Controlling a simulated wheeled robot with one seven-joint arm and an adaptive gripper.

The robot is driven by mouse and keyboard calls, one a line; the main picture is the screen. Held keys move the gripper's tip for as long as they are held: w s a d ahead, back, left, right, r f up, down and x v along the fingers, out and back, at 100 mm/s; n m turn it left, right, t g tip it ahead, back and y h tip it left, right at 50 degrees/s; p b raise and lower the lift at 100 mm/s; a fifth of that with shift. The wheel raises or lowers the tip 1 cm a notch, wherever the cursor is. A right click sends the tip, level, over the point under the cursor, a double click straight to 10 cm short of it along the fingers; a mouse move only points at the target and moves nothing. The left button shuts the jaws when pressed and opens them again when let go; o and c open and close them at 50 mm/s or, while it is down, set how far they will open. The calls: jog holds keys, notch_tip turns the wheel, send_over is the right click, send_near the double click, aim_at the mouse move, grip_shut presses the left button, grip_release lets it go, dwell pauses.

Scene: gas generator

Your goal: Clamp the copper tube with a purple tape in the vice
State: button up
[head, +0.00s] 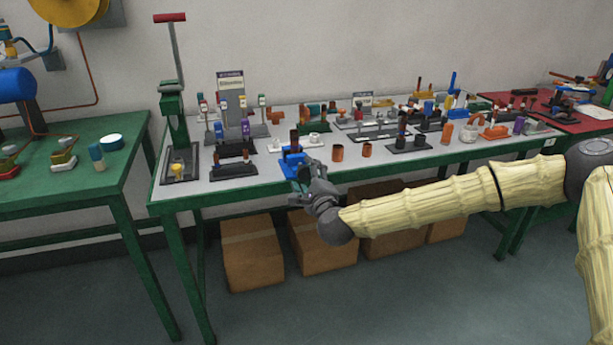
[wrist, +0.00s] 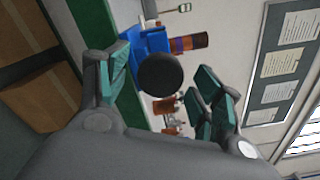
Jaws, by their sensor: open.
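The blue vice (head: 292,160) stands at the front edge of the grey-topped table, and it also shows in the wrist view (wrist: 147,44). A copper-brown tube with a purple band (wrist: 188,43) stands upright at the top of the vice; in the head view it is small and dark (head: 294,137). I cannot tell how tightly the jaws hold it. A round black knob (wrist: 159,75) faces the wrist camera in front of the vice. My gripper (head: 308,172) is open and empty in front of the vice, with the knob between its fingers in the wrist view.
Copper cups (head: 337,152) stand right of the vice. A black rack (head: 233,168) and a green press (head: 176,120) are to its left. Many small parts crowd the table behind. Cardboard boxes (head: 250,255) sit underneath. The floor in front is clear.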

jog(key=shift+r+n+p, duration=0.25)
jog(key=shift+n+p, duration=0.4)
jog(key=shift+n, duration=0.55)
jog(key=shift+f+n+p, duration=0.1)
jog(key=shift+n+p, duration=0.25)
jog(key=shift+n, duration=0.85)
jog(key=shift+f+n, duration=0.15)
jog(key=shift+n, duration=0.25)
jog(key=c, duration=1.1)
jog(key=shift+o, duration=0.2)
jog(key=shift+f+m+b, duration=0.15)
jog(key=shift+m+b, duration=1.1)
jog(key=shift+m, duration=0.35)
